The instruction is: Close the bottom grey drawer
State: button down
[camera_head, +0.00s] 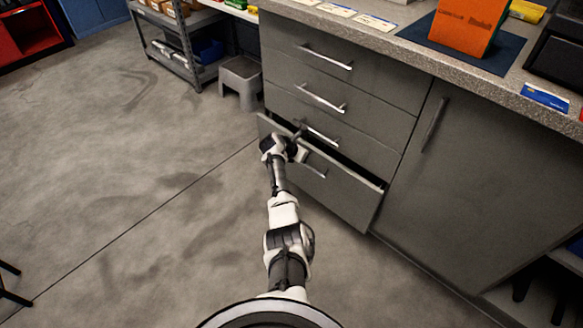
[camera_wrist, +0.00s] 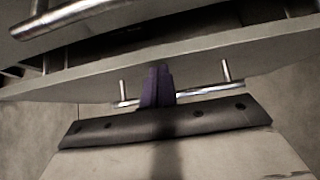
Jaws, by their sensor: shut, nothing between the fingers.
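The bottom grey drawer (camera_head: 345,195) is partly open. Its front stands out from the cabinet, with a dark gap showing behind its top edge. Its silver bar handle (camera_head: 314,170) is partly hidden by my gripper in the head view, and it shows in the wrist view (camera_wrist: 205,95). My gripper (camera_head: 298,136) is at the drawer front, near the handle and top edge. In the wrist view its dark purple fingers (camera_wrist: 157,84) are together and empty, overlapping the handle bar. I cannot tell whether they touch the drawer.
The grey drawers above (camera_head: 300,85) are shut, and a handle (camera_wrist: 75,15) of one juts out above the gripper. A cabinet door (camera_head: 470,175) is to the right. A grey stool (camera_head: 240,80) and shelving (camera_head: 180,45) stand behind left. The floor (camera_head: 120,180) at left is clear.

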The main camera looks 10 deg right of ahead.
jog(key=w+d+b, duration=0.2)
jog(key=d, duration=0.1)
jog(key=w+d+b, duration=0.1)
jog(key=shift+w+d+r+b, duration=0.2)
jog(key=shift+d+r+b, duration=0.05)
jog(key=shift+d+b, duration=0.1)
jog(key=shift+r, duration=0.15)
jog(key=s+a+p, duration=0.2)
jog(key=p, duration=0.1)
jog(key=s+a+p, duration=0.1)
jog(key=a, duration=0.1)
jog(key=shift+r, duration=0.3)
jog(key=p+v, duration=0.3)
jog(key=v, duration=0.5)
jog(key=shift+s+a, duration=0.2)
jog(key=shift+a, duration=0.3)
